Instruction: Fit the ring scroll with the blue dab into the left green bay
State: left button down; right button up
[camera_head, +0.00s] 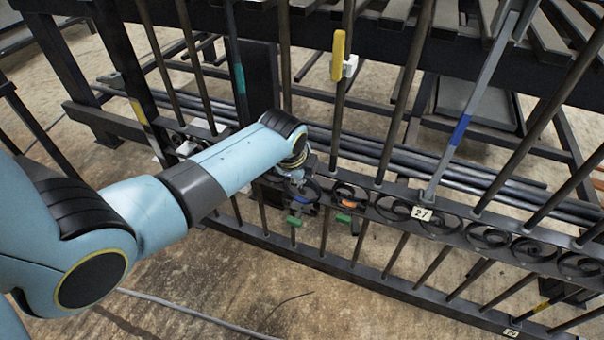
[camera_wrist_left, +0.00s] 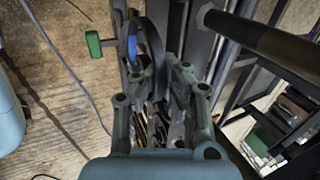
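The ring scroll with the blue dab (camera_wrist_left: 153,38) is a dark ring standing on edge between the fingers of my left gripper (camera_wrist_left: 158,72). Its blue dab (camera_wrist_left: 132,47) faces left in the left wrist view. The fingers look shut on the ring's band. In the head view my left gripper (camera_head: 297,178) is at the gate's scroll row, and the blue dab (camera_head: 309,194) shows just below it. A green tab (camera_head: 294,221) hangs below left and another green tab (camera_head: 343,218) below right. The left green bay is largely hidden by my gripper. My right gripper is not in view.
A ring with an orange dab (camera_head: 348,203) sits just right of my gripper. Several dark scrolls (camera_head: 490,236) continue right along the rail, past a tag reading 27 (camera_head: 422,213). Upright bars, one with a yellow handle (camera_head: 338,55), stand around my arm. Concrete floor lies in front.

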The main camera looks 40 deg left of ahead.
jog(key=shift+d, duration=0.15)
pick_arm(q)
jog(key=shift+f, duration=0.15)
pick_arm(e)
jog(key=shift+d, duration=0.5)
pick_arm(q)
jog(key=shift+f, duration=0.1)
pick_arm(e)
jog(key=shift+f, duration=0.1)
pick_arm(q)
jog(key=shift+f, duration=0.1)
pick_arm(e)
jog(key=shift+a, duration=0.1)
pick_arm(q)
jog(key=shift+f+b, duration=0.3)
jog(key=shift+b, duration=0.05)
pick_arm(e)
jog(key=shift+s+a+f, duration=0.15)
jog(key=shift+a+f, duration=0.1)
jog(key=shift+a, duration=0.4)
pick_arm(q)
jog(key=shift+f, duration=0.1)
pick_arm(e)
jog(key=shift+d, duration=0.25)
pick_arm(q)
jog(key=shift+f, duration=0.2)
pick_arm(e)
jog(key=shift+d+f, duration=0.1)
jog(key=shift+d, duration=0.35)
